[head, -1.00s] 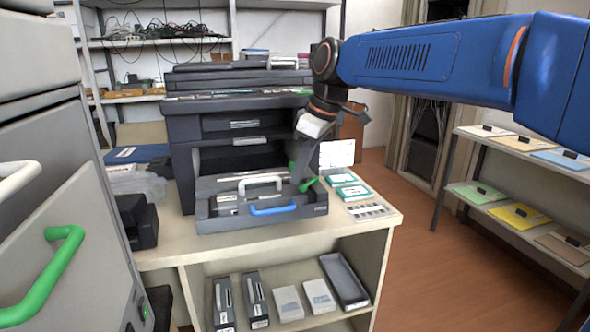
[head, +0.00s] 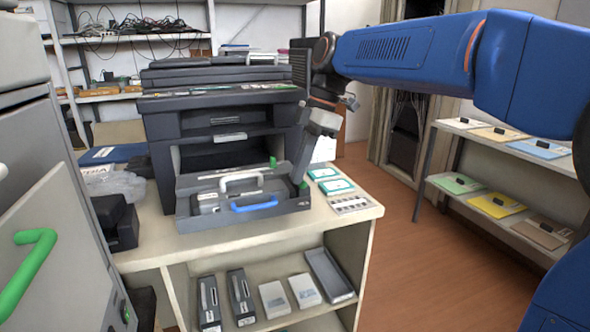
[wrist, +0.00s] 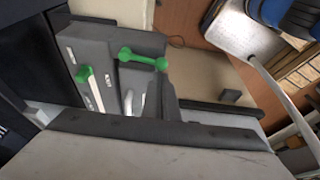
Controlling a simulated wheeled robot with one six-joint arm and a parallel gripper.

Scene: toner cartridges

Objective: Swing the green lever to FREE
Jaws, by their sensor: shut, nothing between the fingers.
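The green lever (wrist: 143,58) shows in the wrist view as a short bar with a round knob at each end, lying across a grey housing. In the head view a bit of it (head: 302,184) shows at the right end of the pulled-out tray, mostly hidden by my gripper (head: 304,165). My gripper is shut and empty, pointing down beside the lever. In the wrist view a grey finger stands close to the lever's right knob; I cannot tell whether they touch. No FREE mark is readable.
The dark printer tray (head: 190,222) has a white handle (head: 240,178) and a blue handle (head: 254,204). Another green part (wrist: 85,75) sits beside the lever. Teal-and-white boxes (head: 336,187) lie right of the tray. The floor to the right is clear.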

